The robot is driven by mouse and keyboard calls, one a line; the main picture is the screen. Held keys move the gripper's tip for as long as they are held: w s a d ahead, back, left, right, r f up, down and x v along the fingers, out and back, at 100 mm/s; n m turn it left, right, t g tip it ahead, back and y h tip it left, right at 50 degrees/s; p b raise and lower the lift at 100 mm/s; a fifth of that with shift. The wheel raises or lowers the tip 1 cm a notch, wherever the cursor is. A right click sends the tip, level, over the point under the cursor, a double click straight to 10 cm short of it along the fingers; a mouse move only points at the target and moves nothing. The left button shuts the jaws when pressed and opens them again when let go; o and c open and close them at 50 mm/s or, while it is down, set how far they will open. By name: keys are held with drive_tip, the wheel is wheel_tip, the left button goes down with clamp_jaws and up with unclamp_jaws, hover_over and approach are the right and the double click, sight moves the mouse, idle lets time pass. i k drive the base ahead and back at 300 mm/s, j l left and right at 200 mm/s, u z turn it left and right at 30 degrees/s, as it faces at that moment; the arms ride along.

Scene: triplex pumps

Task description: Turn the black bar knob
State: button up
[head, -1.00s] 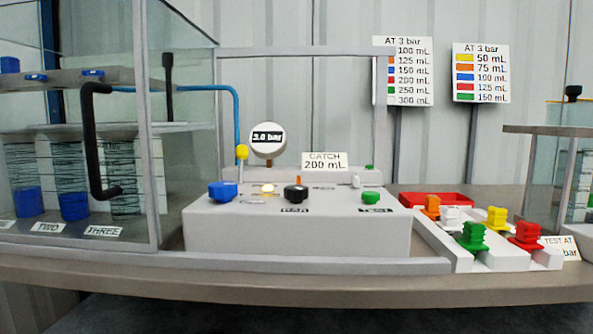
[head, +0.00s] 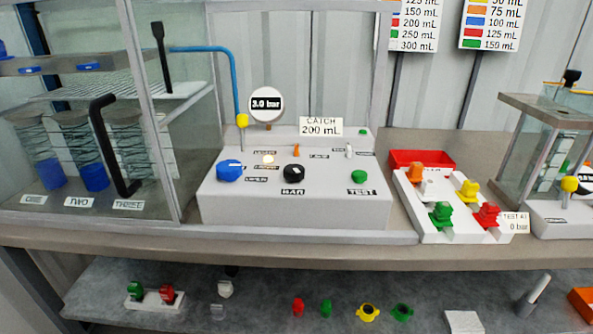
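The black bar knob (head: 293,172) sits on the sloping face of the white control box (head: 250,209), above a label that seems to read BAR. It is round with a small light mark on top. A round gauge (head: 266,104) behind it reads 3.0 bar. A blue knob (head: 229,170) is to its left and a green knob (head: 358,177) above a TEST label is to its right. My gripper is not in view.
A glass tank with several cylinders (head: 96,177) stands left of the box. A white rack (head: 420,218) of coloured parts and a red tray (head: 412,160) are to the right. A lower shelf (head: 250,292) holds small loose parts. The space before the box looks clear.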

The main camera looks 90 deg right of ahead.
sight(294, 172)
drive_tip(key=z, duration=0.95)
